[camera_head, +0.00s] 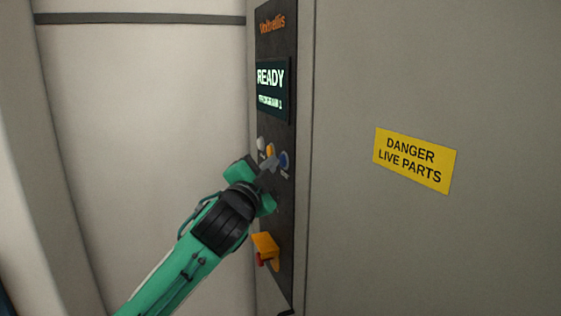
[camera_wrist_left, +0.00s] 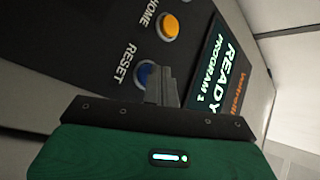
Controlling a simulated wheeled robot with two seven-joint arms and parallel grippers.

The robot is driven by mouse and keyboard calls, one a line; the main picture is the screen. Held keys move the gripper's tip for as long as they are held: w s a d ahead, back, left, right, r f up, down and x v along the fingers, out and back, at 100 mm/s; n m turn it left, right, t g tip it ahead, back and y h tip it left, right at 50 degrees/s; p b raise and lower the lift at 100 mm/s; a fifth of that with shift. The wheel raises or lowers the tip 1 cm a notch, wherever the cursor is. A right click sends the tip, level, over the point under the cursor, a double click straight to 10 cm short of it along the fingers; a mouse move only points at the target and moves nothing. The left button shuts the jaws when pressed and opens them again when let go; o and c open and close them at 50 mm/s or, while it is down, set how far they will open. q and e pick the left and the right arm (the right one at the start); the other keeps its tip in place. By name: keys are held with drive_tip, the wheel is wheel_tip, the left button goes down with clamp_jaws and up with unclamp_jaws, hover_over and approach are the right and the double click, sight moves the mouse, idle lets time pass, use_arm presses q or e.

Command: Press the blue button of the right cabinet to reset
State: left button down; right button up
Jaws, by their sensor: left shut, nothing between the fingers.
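The cabinet's dark control panel (camera_head: 274,205) carries a screen (camera_head: 272,91) reading READY, PROGRAM 1. Below the screen sit a white button (camera_head: 261,144), an orange button (camera_head: 270,150) and the blue button (camera_head: 284,160). In the left wrist view the blue button (camera_wrist_left: 144,73) is labelled RESET and is partly hidden behind my fingers. My left gripper (camera_head: 268,163) is shut and empty, its tips at the panel close beside the blue button. It also shows in the left wrist view (camera_wrist_left: 161,84). I cannot tell whether the tips touch the button. My right gripper is not in view.
An orange guard (camera_head: 265,246) with a red part under it sticks out lower on the panel. The orange button (camera_wrist_left: 168,27) in the left wrist view is labelled HOME. A yellow DANGER LIVE PARTS sign (camera_head: 414,160) is on the flat cabinet face at right.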

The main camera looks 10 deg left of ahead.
use_arm(q)
drive_tip(key=shift+s+a, duration=0.35)
drive_tip(key=shift+a, duration=0.1)
drive_tip(key=shift+a, duration=0.1)
drive_tip(key=shift+s+a+p, duration=0.25)
drive_tip(key=shift+s+a, duration=0.45)
drive_tip(key=shift+a, duration=0.3)
drive_tip(key=shift+s+a+p, duration=0.2)
drive_tip(key=shift+s+a, duration=0.5)
drive_tip(key=shift+a, duration=0.3)
